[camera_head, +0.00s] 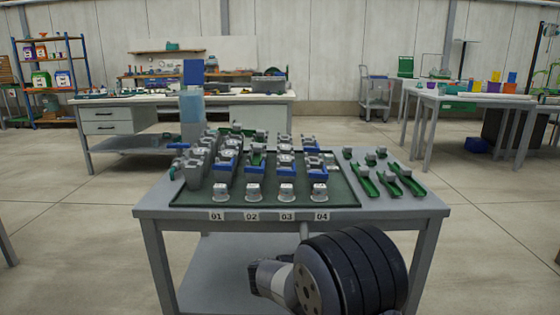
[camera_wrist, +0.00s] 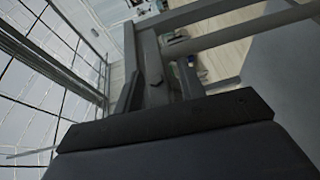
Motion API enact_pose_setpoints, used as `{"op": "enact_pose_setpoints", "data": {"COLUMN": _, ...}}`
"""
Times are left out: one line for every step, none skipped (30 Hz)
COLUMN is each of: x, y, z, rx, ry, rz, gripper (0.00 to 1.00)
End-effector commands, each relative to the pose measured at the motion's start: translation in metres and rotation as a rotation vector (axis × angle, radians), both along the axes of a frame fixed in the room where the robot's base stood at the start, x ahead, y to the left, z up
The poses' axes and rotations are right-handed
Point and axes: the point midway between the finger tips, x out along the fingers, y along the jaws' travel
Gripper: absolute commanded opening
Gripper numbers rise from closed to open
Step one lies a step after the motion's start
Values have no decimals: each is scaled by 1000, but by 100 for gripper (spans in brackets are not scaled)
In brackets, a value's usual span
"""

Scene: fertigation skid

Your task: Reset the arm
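My arm (camera_head: 335,275) shows in the head view at the bottom right, in front of the table's near edge, as a thick black ribbed part with a light grey metal end. My gripper does not show clearly in the head view. In the wrist view the dark body of my gripper (camera_wrist: 160,85) fills the bottom, with narrow dark parts rising from its far edge. Whether its fingers are apart or together is unclear. I see nothing held.
A grey table (camera_head: 408,207) stands just ahead, with a dark green mat (camera_head: 340,192) holding grey and blue fittings. Labels 01 to 04 (camera_head: 252,216) line its front. Green trays (camera_head: 390,185) lie to the right. Workbenches (camera_head: 112,128) stand behind; floor (camera_head: 492,210) is clear at right.

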Motion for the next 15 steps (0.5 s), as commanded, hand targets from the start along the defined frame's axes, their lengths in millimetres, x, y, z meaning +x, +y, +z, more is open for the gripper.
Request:
{"op": "enact_pose_setpoints", "data": {"x": 0, "y": 0, "z": 1, "rx": 7, "ry": -1, "rz": 1, "gripper": 38}}
{"op": "enact_pose_setpoints", "data": {"x": 0, "y": 0, "z": 1, "rx": 10, "ry": 0, "rz": 1, "gripper": 38}}
{"op": "enact_pose_setpoints", "data": {"x": 0, "y": 0, "z": 0, "rx": 12, "ry": 0, "rz": 1, "gripper": 38}}
{"op": "enact_pose_setpoints", "data": {"x": 0, "y": 0, "z": 0, "rx": 12, "ry": 0, "rz": 0, "gripper": 38}}
{"op": "enact_pose_setpoints", "data": {"x": 0, "y": 0, "z": 0, "rx": 12, "ry": 0, "rz": 0, "gripper": 38}}
{"op": "enact_pose_setpoints", "data": {"x": 0, "y": 0, "z": 0, "rx": 12, "ry": 0, "rz": 0, "gripper": 38}}
{"op": "enact_pose_setpoints", "data": {"x": 0, "y": 0, "z": 0, "rx": 12, "ry": 0, "rz": 0, "gripper": 38}}
{"op": "enact_pose_setpoints", "data": {"x": 0, "y": 0, "z": 0, "rx": 12, "ry": 0, "rz": 0, "gripper": 38}}
{"op": "enact_pose_setpoints", "data": {"x": 0, "y": 0, "z": 0, "rx": 12, "ry": 0, "rz": 0, "gripper": 38}}
{"op": "enact_pose_setpoints", "data": {"x": 0, "y": 1, "z": 0, "rx": 11, "ry": 0, "rz": 0, "gripper": 38}}
{"op": "enact_pose_setpoints", "data": {"x": 0, "y": 1, "z": 0, "rx": 9, "ry": 1, "rz": 0, "gripper": 38}}
{"op": "enact_pose_setpoints", "data": {"x": 0, "y": 1, "z": -1, "rx": 4, "ry": 1, "rz": 0, "gripper": 38}}
{"op": "enact_pose_setpoints", "data": {"x": 0, "y": 1, "z": -1, "rx": -4, "ry": 1, "rz": 0, "gripper": 38}}
{"op": "enact_pose_setpoints", "data": {"x": 0, "y": 1, "z": -1, "rx": -12, "ry": 1, "rz": 0, "gripper": 38}}
{"op": "enact_pose_setpoints", "data": {"x": 0, "y": 1, "z": -2, "rx": -28, "ry": 2, "rz": 0, "gripper": 38}}
